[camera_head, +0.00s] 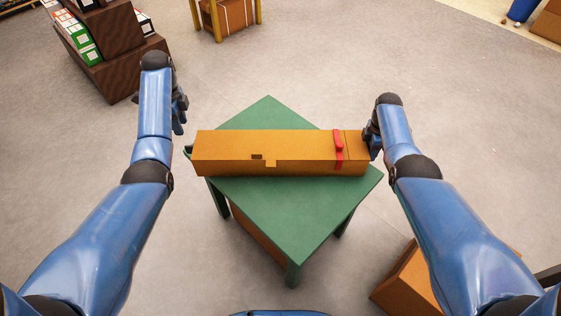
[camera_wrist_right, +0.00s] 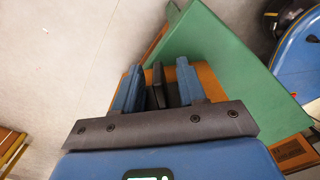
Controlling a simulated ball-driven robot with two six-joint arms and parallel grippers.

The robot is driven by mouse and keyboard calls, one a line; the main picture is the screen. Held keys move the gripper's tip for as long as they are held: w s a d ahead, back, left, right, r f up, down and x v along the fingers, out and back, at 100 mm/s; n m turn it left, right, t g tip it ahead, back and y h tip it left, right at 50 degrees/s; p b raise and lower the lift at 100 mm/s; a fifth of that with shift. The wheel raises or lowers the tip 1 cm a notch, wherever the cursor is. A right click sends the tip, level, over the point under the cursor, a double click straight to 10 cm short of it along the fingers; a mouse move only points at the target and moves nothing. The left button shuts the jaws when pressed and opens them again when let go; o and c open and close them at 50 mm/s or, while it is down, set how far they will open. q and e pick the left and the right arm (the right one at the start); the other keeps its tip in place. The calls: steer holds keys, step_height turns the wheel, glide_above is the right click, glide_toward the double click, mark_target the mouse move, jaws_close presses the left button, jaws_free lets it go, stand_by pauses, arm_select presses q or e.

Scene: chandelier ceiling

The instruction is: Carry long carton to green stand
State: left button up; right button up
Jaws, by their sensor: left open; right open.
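The long carton (camera_head: 220,148) is orange-brown with a red strap near its right end. It lies across the green stand (camera_head: 290,220), both ends reaching past the top's edges. My left gripper (camera_head: 180,115) is open and empty, apart from the carton, just beyond its left end. My right gripper (camera_head: 371,141) is open at the carton's right end; whether it touches cannot be told. In the right wrist view its fingers (camera_wrist_right: 165,88) show in front of the carton (camera_wrist_right: 209,82), with the green stand (camera_wrist_right: 225,50) behind.
A brown stepped shelf (camera_head: 110,70) with boxes stands at the back left. A yellow-legged stand (camera_head: 216,22) with a carton is at the back. An open cardboard box (camera_head: 400,285) sits on the floor at front right. The grey floor around the green stand is mostly clear.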

step_height(320, 180, up, 11)
steer(key=shift+r, duration=0.15)
stand_by(0.4)
arm_select(q)
steer(key=shift+r, duration=0.1)
arm_select(e)
steer(key=shift+r, duration=0.1)
arm_select(q)
steer(key=shift+r+p, duration=2.4)
steer(key=shift+p, duration=0.4)
arm_select(e)
steer(key=shift+r, duration=2.7)
arm_select(q)
steer(key=a, duration=0.5)
steer(key=shift+r, duration=0.1)
arm_select(e)
steer(key=shift+r, duration=0.15)
arm_select(q)
steer(key=shift+r+p, duration=2.55)
steer(key=shift+p, duration=0.2)
arm_select(e)
steer(key=shift+r, duration=2.45)
steer(key=shift+d, duration=0.1)
